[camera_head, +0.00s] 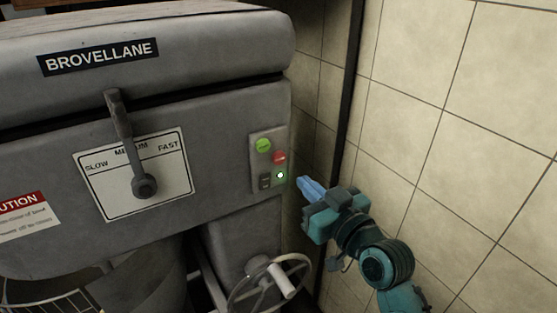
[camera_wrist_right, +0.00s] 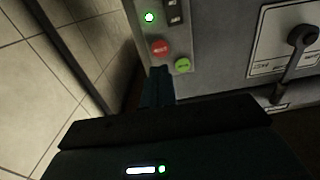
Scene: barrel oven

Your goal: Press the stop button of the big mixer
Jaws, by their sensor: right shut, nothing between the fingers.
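The big grey mixer (camera_head: 60,165) fills the left and middle of the head view. Its control panel (camera_head: 256,143) on the right side carries a green button (camera_head: 263,145), a red stop button (camera_head: 279,157), a dark switch (camera_head: 265,181) and a lit green lamp (camera_head: 281,175). My right gripper (camera_head: 308,186) is shut and empty, just right of the panel in the head view. In the right wrist view the shut fingertips (camera_wrist_right: 160,72) appear just below the red button (camera_wrist_right: 160,47), with the green button (camera_wrist_right: 182,65) beside them. Whether they touch the red button cannot be told. My left gripper is not in view.
A speed lever (camera_head: 130,140) stands on its plate left of the panel. A handwheel (camera_head: 270,285) sticks out below the panel, left of my right arm. A tiled wall (camera_head: 455,130) closes off the right side.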

